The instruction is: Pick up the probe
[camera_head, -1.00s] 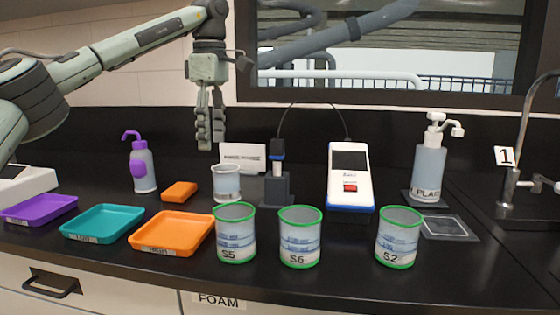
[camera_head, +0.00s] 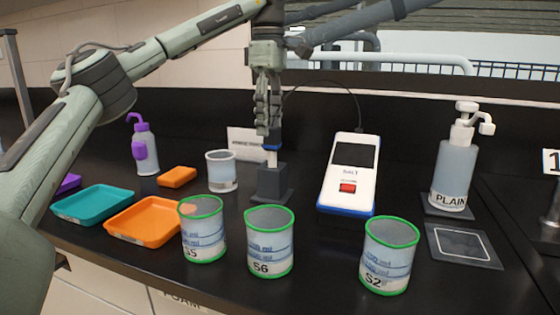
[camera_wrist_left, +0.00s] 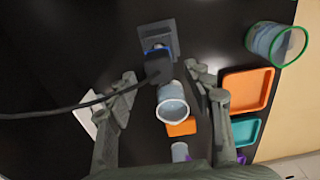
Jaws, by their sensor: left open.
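The probe (camera_head: 272,142), dark on top with a blue band, stands upright in a grey holder (camera_head: 271,181). A thin cable runs from it to the white meter (camera_head: 350,172). In the left wrist view the probe (camera_wrist_left: 158,66) shows its dark top between the spread fingers, with the holder (camera_wrist_left: 157,36) beyond. My left gripper (camera_head: 267,128) points down, its fingertips just above and partly in front of the probe top. Its fingers are open in the left wrist view (camera_wrist_left: 163,76), and nothing is held. My right gripper is in neither view.
Beakers S5 (camera_head: 204,240), S6 (camera_head: 270,248) and S2 (camera_head: 388,262) stand at the front. A plain beaker (camera_head: 221,178) is left of the holder. A pump bottle (camera_head: 455,170) is at right; trays (camera_head: 92,205) and a wash bottle (camera_head: 144,150) are at left.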

